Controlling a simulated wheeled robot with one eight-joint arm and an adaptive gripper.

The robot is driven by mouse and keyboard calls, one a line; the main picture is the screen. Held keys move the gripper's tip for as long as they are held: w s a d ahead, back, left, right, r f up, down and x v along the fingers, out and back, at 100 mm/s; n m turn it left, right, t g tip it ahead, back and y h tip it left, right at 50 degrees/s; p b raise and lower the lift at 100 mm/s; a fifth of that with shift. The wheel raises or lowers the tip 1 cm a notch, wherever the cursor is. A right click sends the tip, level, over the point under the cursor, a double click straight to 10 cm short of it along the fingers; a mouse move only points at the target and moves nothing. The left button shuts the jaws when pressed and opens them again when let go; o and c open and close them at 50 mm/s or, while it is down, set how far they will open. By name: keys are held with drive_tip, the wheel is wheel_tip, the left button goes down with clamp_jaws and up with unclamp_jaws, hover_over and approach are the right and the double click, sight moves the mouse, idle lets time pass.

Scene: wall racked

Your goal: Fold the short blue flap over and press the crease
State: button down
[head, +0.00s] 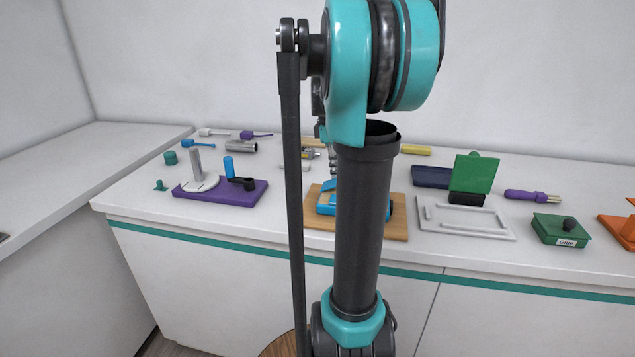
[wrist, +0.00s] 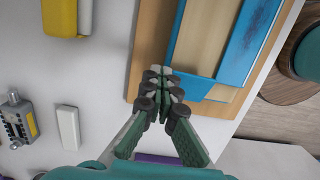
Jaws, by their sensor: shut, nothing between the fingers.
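A wooden board (head: 396,230) on the counter carries a blue folding piece (head: 325,208); a small blue part (head: 331,185) at its back looks tilted up. My arm hides the middle of it. In the wrist view the board (wrist: 148,50) shows with a wide blue panel (wrist: 250,40) on the right, a thin blue strip (wrist: 176,32) on the left and a blue end piece (wrist: 222,92) below. I cannot tell for certain which is the short flap. My gripper (wrist: 160,74) is shut and empty, its tips over the board's edge, beside the blue piece's lower left corner.
Left of the board stands a purple base (head: 238,196) with a grey post. Right of it are a white frame tray (head: 466,224), an upright green panel (head: 474,174) and a green glue box (head: 560,230). In the wrist view a yellow block (wrist: 60,15) and a white block (wrist: 68,128) lie left.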

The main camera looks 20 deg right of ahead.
drive_tip(key=shift+f, duration=0.2)
drive_tip(key=shift+s+d+f, duration=0.1)
drive_tip(key=shift+f, duration=0.45)
idle(1.1)
drive_tip(key=shift+r, duration=0.1)
wheel_tip(320, 180, up, 7)
drive_tip(key=shift+w+a, duration=0.25)
drive_tip(key=shift+a, duration=0.05)
idle(0.4)
idle(0.4)
